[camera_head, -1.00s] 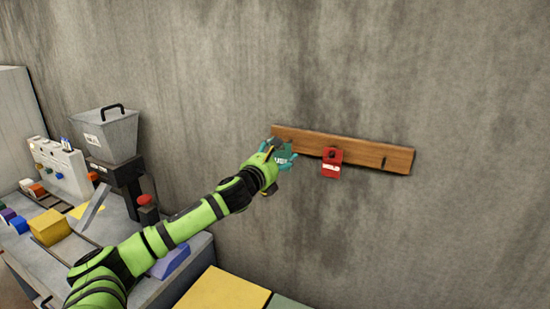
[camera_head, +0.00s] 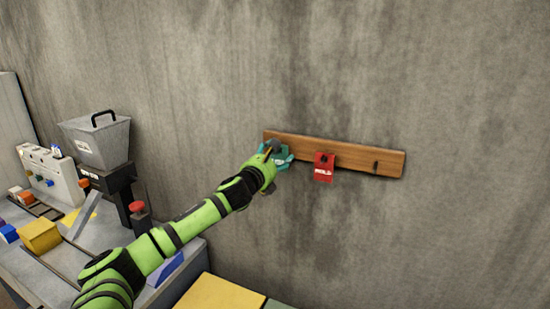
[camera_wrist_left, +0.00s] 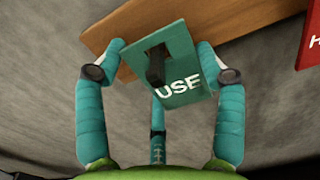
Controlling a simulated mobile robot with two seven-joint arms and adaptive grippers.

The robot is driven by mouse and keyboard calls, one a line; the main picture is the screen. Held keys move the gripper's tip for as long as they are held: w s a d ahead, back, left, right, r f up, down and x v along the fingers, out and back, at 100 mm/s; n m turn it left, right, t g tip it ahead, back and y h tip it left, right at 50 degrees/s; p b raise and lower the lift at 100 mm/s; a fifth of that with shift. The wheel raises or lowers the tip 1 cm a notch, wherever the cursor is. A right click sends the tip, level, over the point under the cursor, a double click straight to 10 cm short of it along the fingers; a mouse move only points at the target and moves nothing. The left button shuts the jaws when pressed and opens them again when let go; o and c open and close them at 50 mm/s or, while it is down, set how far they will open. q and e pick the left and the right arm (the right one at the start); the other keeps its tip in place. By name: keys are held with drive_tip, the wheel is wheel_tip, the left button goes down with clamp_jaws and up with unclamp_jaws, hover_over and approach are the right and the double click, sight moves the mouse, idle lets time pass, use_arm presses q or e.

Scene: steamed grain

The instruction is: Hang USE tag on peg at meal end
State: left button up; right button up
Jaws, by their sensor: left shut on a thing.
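The green USE tag (camera_wrist_left: 180,65) is between the teal fingers of my left gripper (camera_wrist_left: 162,75), which is shut on it. It sits tilted against the left part of the wooden board (camera_wrist_left: 255,12). A dark peg-like piece shows at the tag's slot; I cannot tell whether it passes through. In the head view the left gripper (camera_head: 274,155) covers much of the USE tag (camera_head: 281,157). A red HOLD tag (camera_head: 323,168) hangs at the board's middle. A bare dark peg (camera_head: 375,166) shows on the board (camera_head: 350,158) to its right. My right gripper is not in view.
The board is on a stained concrete wall (camera_head: 450,80). At left, a grey bench (camera_head: 60,270) carries a hopper machine (camera_head: 98,140), a control box (camera_head: 48,172) and coloured blocks. A yellow surface (camera_head: 220,295) lies below. The wall right of the board is clear.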

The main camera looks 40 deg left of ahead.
use_arm(q)
drive_tip(key=o, duration=0.9)
drive_tip(key=shift+s, duration=0.25)
drive_tip(key=v, duration=1.1)
drive_tip(key=shift+s+d, duration=0.2)
drive_tip(key=shift+s, duration=0.05)
